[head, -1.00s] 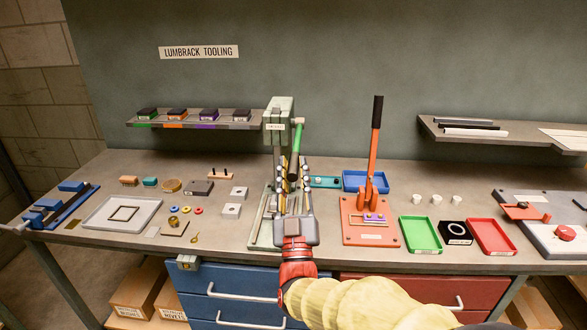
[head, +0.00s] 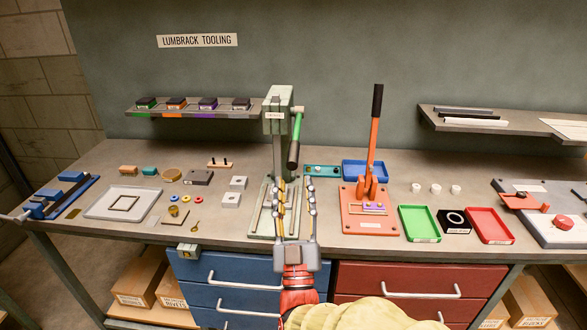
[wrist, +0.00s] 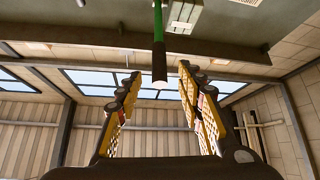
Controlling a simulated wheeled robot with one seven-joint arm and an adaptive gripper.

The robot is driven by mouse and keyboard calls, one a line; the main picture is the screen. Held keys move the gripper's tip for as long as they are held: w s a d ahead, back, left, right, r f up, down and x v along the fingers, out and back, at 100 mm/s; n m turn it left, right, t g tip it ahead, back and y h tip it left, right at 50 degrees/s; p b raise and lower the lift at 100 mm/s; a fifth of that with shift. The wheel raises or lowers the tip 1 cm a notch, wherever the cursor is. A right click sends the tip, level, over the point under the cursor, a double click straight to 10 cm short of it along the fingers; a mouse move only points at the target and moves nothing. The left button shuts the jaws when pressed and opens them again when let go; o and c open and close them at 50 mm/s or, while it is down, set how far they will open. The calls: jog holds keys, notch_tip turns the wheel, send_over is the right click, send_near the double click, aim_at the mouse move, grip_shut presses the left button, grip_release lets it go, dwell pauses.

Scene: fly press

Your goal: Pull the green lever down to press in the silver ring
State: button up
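The green lever (head: 297,128) hangs from the right side of the pale green press head (head: 278,97), its black end (head: 293,154) pointing down. My gripper (head: 295,183) is open and empty just below that black end, fingers pointing up. In the wrist view the lever (wrist: 158,30) comes down from the top, its dark end facing the space between my spread fingertips (wrist: 158,72), apart from both. The press base (head: 262,212) stands on the bench, partly hidden behind my gripper. I cannot make out the silver ring.
An orange lever press (head: 372,150) stands to the right, with a blue tray (head: 365,170) behind it. Green (head: 419,222) and red (head: 490,225) trays lie further right. Small parts and a grey tray (head: 95,207) lie left. A shelf (head: 190,111) is behind.

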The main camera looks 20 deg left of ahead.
jog(key=shift+v, duration=2.1)
